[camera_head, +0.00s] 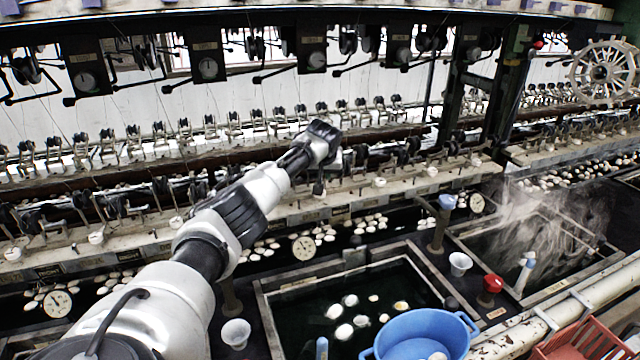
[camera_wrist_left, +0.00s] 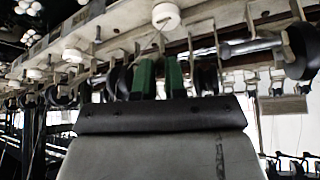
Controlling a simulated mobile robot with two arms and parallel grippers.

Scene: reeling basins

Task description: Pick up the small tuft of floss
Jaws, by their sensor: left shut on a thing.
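My left gripper (camera_head: 319,188) reaches to the bench edge in front of the reeling frame and points down in the head view. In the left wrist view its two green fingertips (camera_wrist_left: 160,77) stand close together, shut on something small. Thin pale strands show just beyond the tips, below a white round button; I take the held thing for the small tuft of floss, but its shape cannot be made out. In the head view the fingertips are small and the tuft cannot be seen. My right gripper is not in view.
A dark water basin (camera_head: 262,300) with several cocoons lies in front, and a steaming basin (camera_head: 530,262) at right. A blue tub (camera_head: 422,330), white cups (camera_head: 236,332), a red-topped post (camera_head: 492,285) and a red crate (camera_head: 585,342) stand near. Reels and rods crowd behind the gripper.

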